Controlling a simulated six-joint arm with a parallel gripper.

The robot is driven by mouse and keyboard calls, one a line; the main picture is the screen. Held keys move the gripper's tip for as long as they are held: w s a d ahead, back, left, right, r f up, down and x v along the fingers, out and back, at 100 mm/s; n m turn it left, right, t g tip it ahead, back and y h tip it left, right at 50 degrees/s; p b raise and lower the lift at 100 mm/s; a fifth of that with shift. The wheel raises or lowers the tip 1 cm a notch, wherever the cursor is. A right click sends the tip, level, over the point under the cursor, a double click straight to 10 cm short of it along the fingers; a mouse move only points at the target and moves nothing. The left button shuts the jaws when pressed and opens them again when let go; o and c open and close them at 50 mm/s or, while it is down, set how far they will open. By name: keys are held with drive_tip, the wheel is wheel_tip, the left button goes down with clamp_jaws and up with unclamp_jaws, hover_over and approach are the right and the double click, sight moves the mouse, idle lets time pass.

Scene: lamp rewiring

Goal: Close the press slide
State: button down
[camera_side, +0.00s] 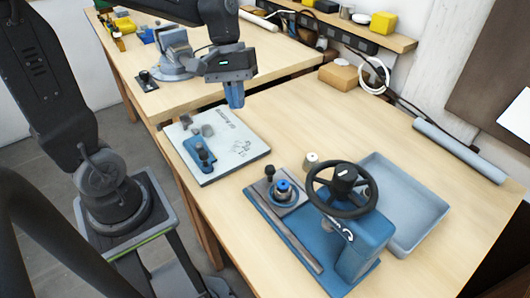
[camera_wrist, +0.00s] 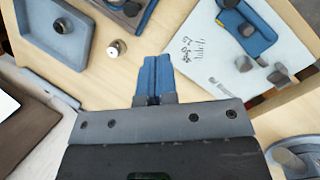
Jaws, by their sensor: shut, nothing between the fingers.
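The blue press (camera_side: 362,240) with its black handwheel (camera_side: 342,190) stands on the near table in the side view. Its slide plate (camera_side: 296,193) carries a black knob (camera_side: 269,171) and a round fitting with a blue ring (camera_side: 283,187), beside a long rail. In the wrist view only a cut-off part of the press base (camera_wrist: 143,18) shows at the top edge. My gripper (camera_side: 236,103) is shut and empty, with its blue fingers pointing down above the table's far part, behind the white board and well apart from the press. The fingers (camera_wrist: 155,62) are together in the wrist view.
A white board (camera_side: 230,157) with a blue clamp (camera_side: 200,155) lies left of the press. A grey-blue tray (camera_side: 434,206) sits right of it. A small metal cylinder (camera_side: 311,160) stands behind the press. A vise (camera_side: 177,52) stands on the far bench.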

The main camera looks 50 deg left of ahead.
drive_tip(key=w+a+f+n+g+h, duration=0.2)
drive_tip(key=w+a+f+n+h, duration=0.3)
drive_tip(key=w+f+n, duration=0.1)
drive_tip(key=x, duration=0.9)
drive_tip(key=shift+d+f, duration=0.1)
drive_tip(key=shift+d, duration=0.05)
drive_tip(key=d, duration=0.1)
drive_tip(key=s+d, duration=0.1)
drive_tip(key=d, duration=0.1)
drive_tip(key=shift+d+f, duration=0.15)
drive_tip(key=shift+f, duration=0.05)
drive_tip(key=shift+s+d, duration=0.1)
drive_tip(key=shift+d, duration=0.35)
drive_tip(key=d, duration=1.3)
drive_tip(key=shift+d, duration=0.35)
drive_tip(key=shift+s, duration=0.1)
